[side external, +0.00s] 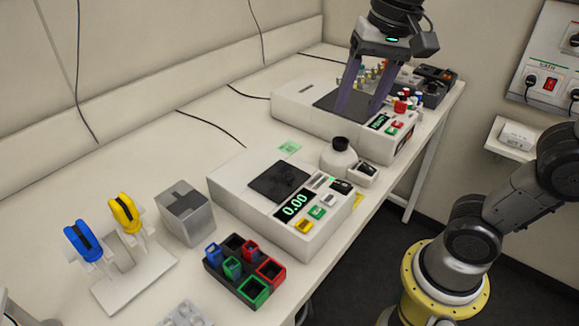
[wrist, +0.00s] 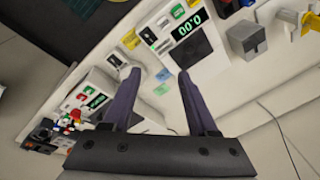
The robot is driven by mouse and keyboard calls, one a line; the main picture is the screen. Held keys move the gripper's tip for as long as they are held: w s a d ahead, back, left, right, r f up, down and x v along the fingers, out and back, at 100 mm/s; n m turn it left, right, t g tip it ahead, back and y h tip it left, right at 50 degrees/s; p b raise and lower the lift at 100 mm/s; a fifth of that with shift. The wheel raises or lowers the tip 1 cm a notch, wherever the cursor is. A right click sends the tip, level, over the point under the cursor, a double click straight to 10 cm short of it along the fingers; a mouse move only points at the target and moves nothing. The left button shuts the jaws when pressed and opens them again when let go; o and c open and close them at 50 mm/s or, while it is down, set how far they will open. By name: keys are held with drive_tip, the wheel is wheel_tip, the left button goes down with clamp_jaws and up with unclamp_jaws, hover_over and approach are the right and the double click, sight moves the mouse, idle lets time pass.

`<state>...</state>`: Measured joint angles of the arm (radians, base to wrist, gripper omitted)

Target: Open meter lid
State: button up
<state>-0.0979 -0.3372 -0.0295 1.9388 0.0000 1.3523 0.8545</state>
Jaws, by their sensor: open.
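The likely meter is the white box (side external: 250,215) with a 0.00 display and a dark square plate (side external: 278,180) on top. The plate lies flat; whether it is the lid I cannot tell. The box also shows at the top of the wrist view, with its dark plate (wrist: 186,50). My gripper (side external: 358,114) points down over the other white device (side external: 320,120) at the back. Its two purple fingers are apart, with nothing seen held between them. The wrist view shows the spread fingers (wrist: 157,75) too. The gripper's height above the back device is unclear.
A grey block (side external: 185,213), a colored rack (side external: 246,271) and a stand (side external: 135,272) with blue and yellow tools occupy the front.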

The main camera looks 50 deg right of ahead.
drive_tip(key=m+g, duration=0.1)
drive_tip(key=g, duration=0.1)
hover_over(290, 174)
drive_tip(key=s+d, duration=0.2)
wheel_tip(290, 174, down, 2)
drive_tip(key=w+a, duration=0.2)
drive_tip(key=shift+n, duration=0.3)
wheel_tip(290, 174, down, 14)
clamp_jaws()
drive_tip(key=shift+r, duration=0.1)
idle(0.8)
